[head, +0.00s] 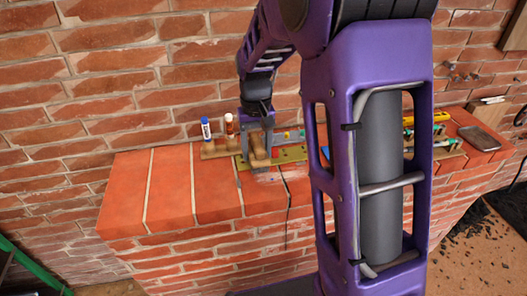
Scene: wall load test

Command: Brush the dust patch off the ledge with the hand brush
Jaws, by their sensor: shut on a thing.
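The ledge (172,190) is a red brick shelf against the wall. My gripper (259,148) is over its middle, pointing down, and shut on a wooden thing that looks like the hand brush (260,158). The brush sits low at the ledge; its bristles are too small to make out, and I cannot tell whether they touch. A pale greyish area (268,177) that may be the dust patch shows on the bricks just in front of the brush. My purple arm hides the ledge to the right of it.
A wooden holder (213,151) with a blue-capped tube (206,128) and a red tube (229,125) stands just left of my gripper. A dark flat device (480,138) and a yellow tool (441,116) lie at the right. The ledge's left part is clear.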

